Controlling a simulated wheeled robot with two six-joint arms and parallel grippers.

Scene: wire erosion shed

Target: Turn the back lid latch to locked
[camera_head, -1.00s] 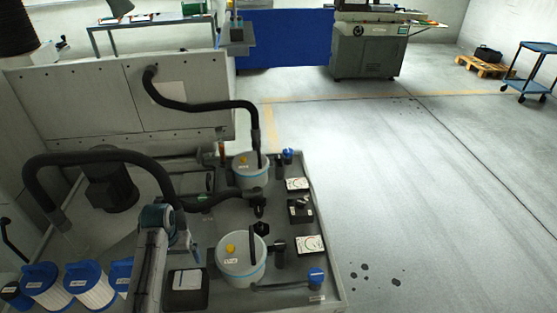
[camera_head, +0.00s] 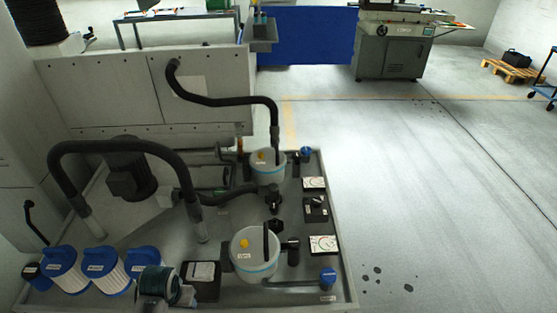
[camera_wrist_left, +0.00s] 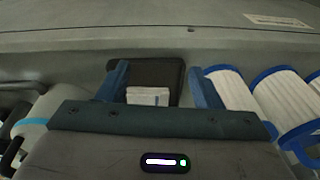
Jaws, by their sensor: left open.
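The back canister (camera_head: 268,172) is white with a blue band. Its lid carries a yellow knob (camera_head: 262,156) and a dark upright bar (camera_head: 277,157), partly merged with the hose end above it. I cannot tell for sure which part is the latch, or its setting. A similar front canister (camera_head: 243,262) has its own yellow knob and black bar (camera_head: 265,242). My left gripper is open and empty in the left wrist view (camera_wrist_left: 160,88), above a black box with a white label. In the head view only my left wrist shows, bottom left of the front canister. My right gripper is not in view.
Blue-capped filter cartridges (camera_head: 105,268) stand left of the front canister. A labelled black box (camera_head: 201,281) is beside it. Black hoses (camera_head: 225,100) arch over the unit. White dial plates (camera_head: 323,244) and blue-topped fittings line the right edge. Open floor lies to the right.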

